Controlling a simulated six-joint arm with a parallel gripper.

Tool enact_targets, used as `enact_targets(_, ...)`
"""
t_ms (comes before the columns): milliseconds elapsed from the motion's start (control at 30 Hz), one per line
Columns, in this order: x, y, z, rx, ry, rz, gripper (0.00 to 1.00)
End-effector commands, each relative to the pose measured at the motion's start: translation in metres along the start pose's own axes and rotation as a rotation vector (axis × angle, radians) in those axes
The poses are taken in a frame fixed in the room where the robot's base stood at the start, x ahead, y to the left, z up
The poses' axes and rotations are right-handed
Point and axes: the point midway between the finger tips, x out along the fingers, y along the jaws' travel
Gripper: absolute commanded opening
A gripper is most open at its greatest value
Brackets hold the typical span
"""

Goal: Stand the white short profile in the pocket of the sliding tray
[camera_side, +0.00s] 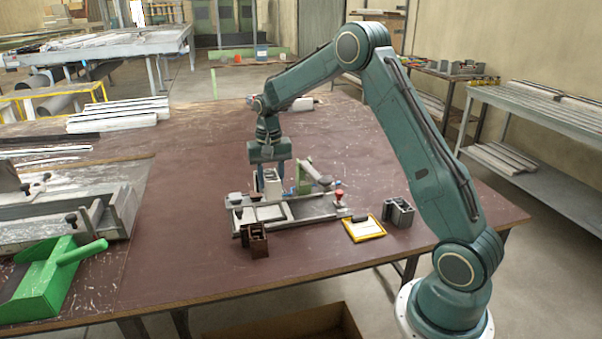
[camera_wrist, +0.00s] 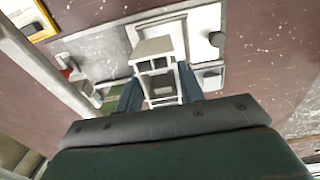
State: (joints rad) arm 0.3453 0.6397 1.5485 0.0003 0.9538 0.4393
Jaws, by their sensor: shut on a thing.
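The white short profile (camera_wrist: 154,48), a hollow section with openings in its end, is between the two blue fingers of my gripper (camera_wrist: 160,88) in the wrist view. In the side view my gripper (camera_side: 271,178) points down, and the white profile (camera_side: 272,189) looks upright over the clamp fixture. The sliding tray (camera_side: 262,213) is a pale plate in the fixture; it also shows in the wrist view (camera_wrist: 205,22), beside and behind the profile. The profile hides part of the tray, and I cannot tell whether its foot touches the pocket.
A green part (camera_side: 305,177) and a red knob (camera_side: 338,195) stand close right of my gripper. A brown profile (camera_side: 256,241) stands in front of the fixture.

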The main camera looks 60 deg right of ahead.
Motion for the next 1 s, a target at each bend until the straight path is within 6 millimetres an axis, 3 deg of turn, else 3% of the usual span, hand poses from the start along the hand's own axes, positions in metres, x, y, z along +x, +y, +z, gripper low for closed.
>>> enact_targets(700, 0.049, 0.000, 0.000, 0.000, -0.001, 0.000, 0.15)
enact_targets(1000, 0.060, 0.000, 0.000, 0.000, 0.000, 0.000, 0.15)
